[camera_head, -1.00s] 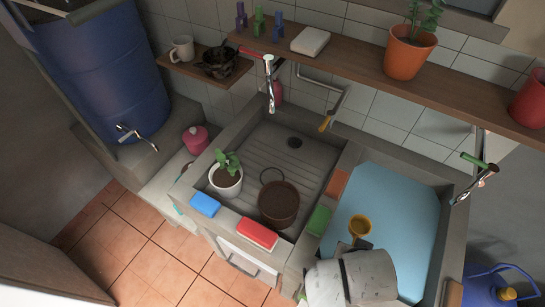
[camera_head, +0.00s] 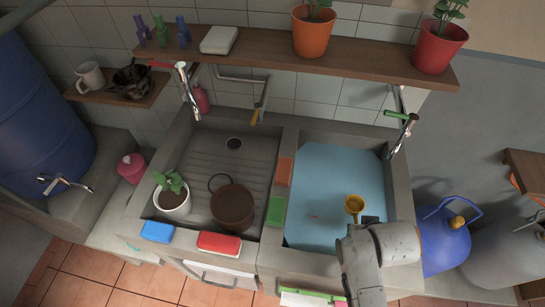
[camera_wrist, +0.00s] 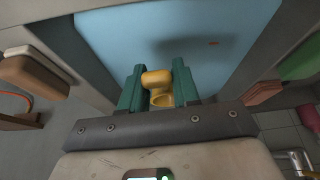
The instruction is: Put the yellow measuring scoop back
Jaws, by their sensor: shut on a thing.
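The yellow measuring scoop (camera_head: 354,204) is over the blue-bottomed right basin (camera_head: 325,175) in the head view. My gripper (camera_wrist: 158,92) has green fingers on both sides of the scoop (camera_wrist: 156,80) in the wrist view and is shut on it. In the head view my wrist hides most of the fingers. Whether the scoop touches the water or basin floor cannot be told.
A ribbed left basin holds a white potted plant (camera_head: 173,196) and a brown pot (camera_head: 232,208). A green sponge (camera_head: 277,211) and an orange block (camera_head: 284,171) lie on the divider. A wooden shelf (camera_head: 270,55) runs above, and taps (camera_head: 403,130) jut over the basins.

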